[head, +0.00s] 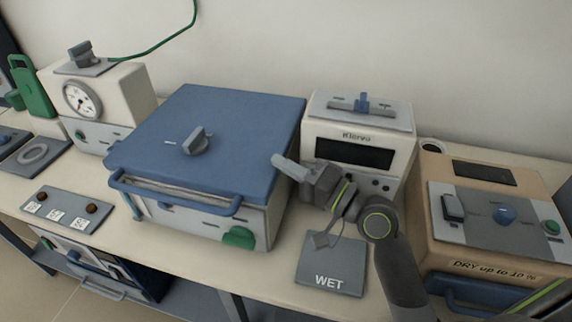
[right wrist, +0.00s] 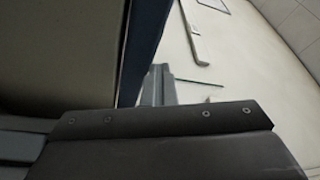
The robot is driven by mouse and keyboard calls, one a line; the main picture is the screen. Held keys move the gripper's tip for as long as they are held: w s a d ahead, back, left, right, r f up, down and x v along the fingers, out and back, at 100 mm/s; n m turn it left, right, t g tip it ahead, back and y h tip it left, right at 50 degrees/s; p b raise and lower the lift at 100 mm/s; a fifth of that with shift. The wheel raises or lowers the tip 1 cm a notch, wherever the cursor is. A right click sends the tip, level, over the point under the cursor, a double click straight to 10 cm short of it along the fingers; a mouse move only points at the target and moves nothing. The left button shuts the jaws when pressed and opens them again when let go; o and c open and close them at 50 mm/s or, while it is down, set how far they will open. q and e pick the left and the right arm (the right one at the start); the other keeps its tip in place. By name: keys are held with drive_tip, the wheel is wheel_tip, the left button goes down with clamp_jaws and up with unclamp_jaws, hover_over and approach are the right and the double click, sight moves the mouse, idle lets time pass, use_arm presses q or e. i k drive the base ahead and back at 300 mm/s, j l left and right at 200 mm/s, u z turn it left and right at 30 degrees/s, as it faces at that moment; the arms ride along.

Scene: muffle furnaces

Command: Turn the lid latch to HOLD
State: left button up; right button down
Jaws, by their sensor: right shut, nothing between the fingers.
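The furnace with the blue lid (head: 240,115) stands left of centre in the head view, its lid down. A grey latch knob (head: 194,141) sits on the lid, with a small mark to its left; I cannot read its lettering. My right gripper (head: 284,165) is shut and empty at the lid's right edge, well right of the knob. In the right wrist view, the shut fingers (right wrist: 158,86) show beside a blue edge (right wrist: 143,45). The knob does not show there. My left gripper is not in view.
A blue handle bar (head: 175,197) runs along the lid's front, with a green knob (head: 238,237) below. A WET plate (head: 310,262) lies in front. A tan unit (head: 432,225) stands at right. The air above the lid is clear.

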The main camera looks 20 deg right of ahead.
sight(195, 144)
drive_tip(key=k+l, duration=0.5)
drive_tip(key=k, duration=0.15)
drive_tip(key=k+j, duration=0.4)
drive_tip(key=l+u, duration=0.05)
